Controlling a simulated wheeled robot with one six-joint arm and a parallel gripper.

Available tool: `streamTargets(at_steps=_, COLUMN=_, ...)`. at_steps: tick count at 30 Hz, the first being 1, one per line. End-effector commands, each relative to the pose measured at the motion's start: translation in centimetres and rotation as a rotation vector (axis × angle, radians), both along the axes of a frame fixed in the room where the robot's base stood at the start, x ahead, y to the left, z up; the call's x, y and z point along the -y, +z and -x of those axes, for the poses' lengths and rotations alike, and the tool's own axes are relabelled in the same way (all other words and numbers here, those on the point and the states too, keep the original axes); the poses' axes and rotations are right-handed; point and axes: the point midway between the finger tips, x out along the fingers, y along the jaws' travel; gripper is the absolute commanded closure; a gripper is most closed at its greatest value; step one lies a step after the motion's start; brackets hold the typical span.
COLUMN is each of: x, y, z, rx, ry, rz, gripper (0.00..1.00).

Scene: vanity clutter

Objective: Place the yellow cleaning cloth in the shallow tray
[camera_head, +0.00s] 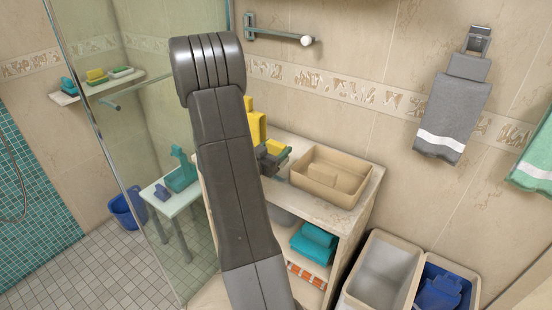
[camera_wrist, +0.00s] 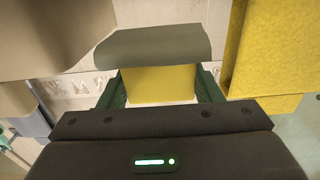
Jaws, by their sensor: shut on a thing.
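My gripper (camera_head: 268,160) is above the counter, just left of the tray. It is shut on a yellow block with a dull olive layer, which looks like a sponge (camera_wrist: 160,86). The block sits between the green fingers in the wrist view. A tall plain yellow thing (camera_head: 256,128) stands behind my gripper, partly hidden by my arm. It looks like the yellow cleaning cloth, and its rough surface fills the right of the wrist view (camera_wrist: 262,50). The beige shallow tray (camera_head: 349,202) lies on the counter with a beige piece inside. It seems to show at upper left in the wrist view.
My arm hides the counter's left part. Teal folded cloths (camera_head: 314,243) lie on the shelf below the counter (camera_head: 366,184). Pale bins (camera_head: 380,275) stand at lower right, one with a blue thing inside. A glass panel and a small table (camera_head: 176,199) are at left.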

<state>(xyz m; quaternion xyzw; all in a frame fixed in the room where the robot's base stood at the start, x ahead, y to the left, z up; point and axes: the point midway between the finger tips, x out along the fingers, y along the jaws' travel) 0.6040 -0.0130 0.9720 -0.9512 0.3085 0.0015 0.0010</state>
Motion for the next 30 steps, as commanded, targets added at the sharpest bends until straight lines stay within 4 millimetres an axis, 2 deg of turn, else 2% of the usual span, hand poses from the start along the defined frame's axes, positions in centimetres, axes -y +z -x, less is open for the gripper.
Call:
streamTargets(at_steps=10, x=0.0, y=-3.5, z=0.0, rx=-0.004, ry=0.001, rz=0.002, gripper=0.67)
streamTargets(at_steps=27, x=0.2, y=-4.6, z=-0.3, rx=0.0, ry=0.0, rz=0.0, gripper=0.67)
streamTargets(at_steps=28, x=0.2, y=-4.4, z=-0.3, rx=0.0, ry=0.0, rz=0.0, gripper=0.36)
streamTargets(at_steps=30, x=0.2, y=-4.4, z=-0.3, rx=0.0, ry=0.0, rz=0.0, gripper=0.22)
